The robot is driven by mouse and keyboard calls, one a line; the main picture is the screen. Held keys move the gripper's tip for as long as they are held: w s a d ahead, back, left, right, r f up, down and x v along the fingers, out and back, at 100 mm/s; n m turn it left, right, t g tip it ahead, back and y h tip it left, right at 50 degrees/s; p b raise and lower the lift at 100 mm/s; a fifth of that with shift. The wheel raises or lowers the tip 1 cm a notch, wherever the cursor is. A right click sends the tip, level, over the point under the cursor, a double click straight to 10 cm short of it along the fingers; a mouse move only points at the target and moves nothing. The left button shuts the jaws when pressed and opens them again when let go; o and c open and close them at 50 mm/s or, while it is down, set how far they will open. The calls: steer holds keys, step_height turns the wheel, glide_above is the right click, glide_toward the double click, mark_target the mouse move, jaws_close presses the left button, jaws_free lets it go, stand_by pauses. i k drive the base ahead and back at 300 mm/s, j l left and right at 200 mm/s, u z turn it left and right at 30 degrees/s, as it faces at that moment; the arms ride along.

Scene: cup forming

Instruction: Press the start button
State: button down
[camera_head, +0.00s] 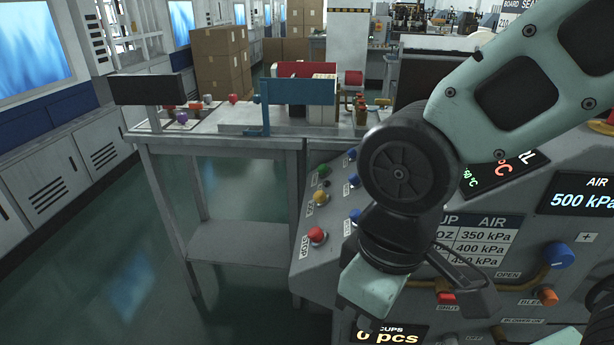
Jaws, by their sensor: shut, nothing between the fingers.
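A control panel (300,272) slopes across the right half of the view. On its left part, a small green button (323,170) sits above a yellow button (320,197) and a red button (317,236) marked STOP. The small label by the green button is too blurred to read. My gripper (470,282) is dark and shut, over the lower middle of the panel, right of and below these buttons. It appears apart from the green button. Its fingertips are hard to make out, and my arm hides the panel's middle.
Several blue knobs (354,180) stand right of the coloured buttons. Small red (446,297) and orange (548,296) controls and a large blue knob (559,255) lie right of my wrist. A grey workbench (240,144) stands behind left. Open floor (150,270) fills the lower left.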

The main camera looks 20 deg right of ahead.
mark_target(322, 169)
steer(key=j+z, duration=0.25)
steer(key=j, duration=0.95)
steer(key=j+z, duration=0.2)
steer(key=j, duration=1)
steer(key=i+j+z, duration=0.1)
steer(key=i+j, duration=0.3)
steer(key=j, duration=0.25)
steer(key=i+j+z, duration=0.15)
steer(key=i+j, duration=0.25)
steer(key=j, duration=0.25)
steer(key=i+j+z, duration=0.15)
steer(key=j, duration=0.2)
steer(key=i, duration=0.05)
